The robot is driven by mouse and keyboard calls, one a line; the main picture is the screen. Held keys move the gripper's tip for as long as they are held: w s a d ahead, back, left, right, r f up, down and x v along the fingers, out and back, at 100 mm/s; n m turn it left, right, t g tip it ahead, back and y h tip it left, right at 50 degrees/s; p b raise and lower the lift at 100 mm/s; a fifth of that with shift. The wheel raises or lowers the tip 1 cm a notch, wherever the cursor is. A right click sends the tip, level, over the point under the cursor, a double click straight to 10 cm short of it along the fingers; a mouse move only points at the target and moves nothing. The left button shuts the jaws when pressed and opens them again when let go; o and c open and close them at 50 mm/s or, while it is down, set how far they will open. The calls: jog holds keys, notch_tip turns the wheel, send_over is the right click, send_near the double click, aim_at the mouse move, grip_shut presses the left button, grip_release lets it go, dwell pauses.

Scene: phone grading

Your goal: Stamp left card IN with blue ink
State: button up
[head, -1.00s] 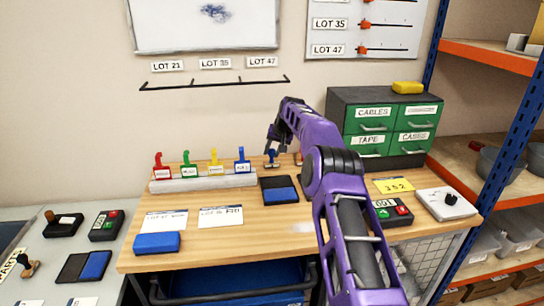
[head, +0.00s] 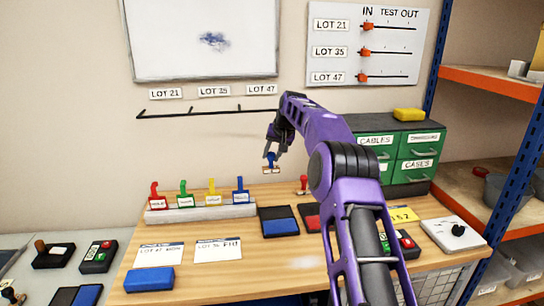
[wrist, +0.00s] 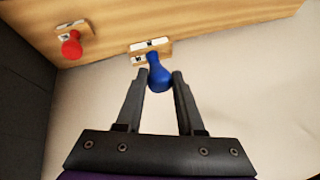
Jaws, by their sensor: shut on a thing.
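My gripper (head: 274,150) is shut on the blue-handled stamp (head: 271,163), held above the back of the wooden table. In the wrist view the gripper (wrist: 160,82) has its fingers around the stamp's blue knob (wrist: 159,72), with the wooden stamp base beyond. The left card (head: 158,254) and a right card (head: 218,248) lie flat at the table's front left. The blue ink pad (head: 279,222) lies open on the table, in front of and below the stamp. A red ink pad (head: 312,215) is beside it, partly hidden by my arm.
A red-handled stamp (head: 303,184) stands at the back of the table. A rack (head: 202,211) holds several coloured clips on the left. A blue block (head: 149,279) lies before the left card. Green drawers (head: 413,146) stand at the right.

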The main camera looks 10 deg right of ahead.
jog(key=shift+c, duration=1.2)
jog(key=o, duration=0.5)
jog(key=c, duration=0.5)
jog(key=shift+s+r+b, duration=0.1)
jog(key=shift+s+b, duration=0.2)
jog(key=shift+s, duration=0.1)
jog(key=s+f+b, duration=0.2)
jog(key=s+b, duration=0.3)
jog(key=s, duration=1.2)
jog(key=shift+s+f+b, duration=0.15)
jog(key=shift+f+b, duration=2.1)
jog(key=shift+f, duration=0.65)
